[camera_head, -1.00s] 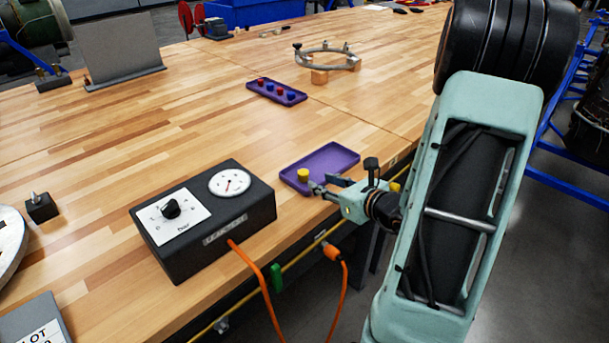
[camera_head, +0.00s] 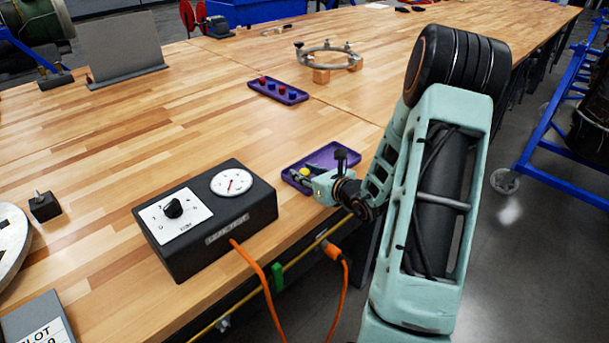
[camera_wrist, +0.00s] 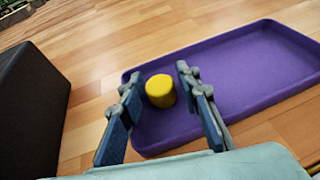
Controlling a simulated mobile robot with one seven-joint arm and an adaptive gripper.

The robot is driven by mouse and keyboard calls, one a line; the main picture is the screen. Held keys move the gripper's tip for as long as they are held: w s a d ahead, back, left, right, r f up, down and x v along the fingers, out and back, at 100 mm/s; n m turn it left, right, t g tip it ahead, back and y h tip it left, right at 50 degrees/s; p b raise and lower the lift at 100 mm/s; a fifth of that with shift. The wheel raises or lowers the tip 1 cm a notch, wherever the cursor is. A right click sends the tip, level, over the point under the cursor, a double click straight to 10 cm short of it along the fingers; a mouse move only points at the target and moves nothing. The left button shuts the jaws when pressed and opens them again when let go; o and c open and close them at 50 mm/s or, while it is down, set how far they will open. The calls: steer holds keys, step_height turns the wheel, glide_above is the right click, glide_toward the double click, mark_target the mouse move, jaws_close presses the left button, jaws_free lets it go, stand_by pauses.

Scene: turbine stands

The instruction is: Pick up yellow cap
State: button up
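The yellow cap (camera_wrist: 161,90) stands in the near left corner area of a purple tray (camera_wrist: 250,75) in the wrist view. My gripper (camera_wrist: 157,85) is open, with its two blue-grey fingers apart. The cap shows between and slightly beyond the fingertips; I cannot tell how far it is in depth. In the head view, the purple tray (camera_head: 340,153) lies near the table's front edge, and my gripper (camera_head: 296,174) is low over its left part. The cap is mostly hidden there by the gripper.
The black leak-test box (camera_head: 205,225) with a gauge stands left of the tray. A second purple tray (camera_head: 290,99) with red and blue caps lies farther back. A metal ring (camera_head: 328,50) on wooden blocks stands behind it. The table between the trays is clear.

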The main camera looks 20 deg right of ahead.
steer(key=c, duration=0.6)
steer(key=shift+c, duration=0.2)
steer(key=shift+r, duration=0.2)
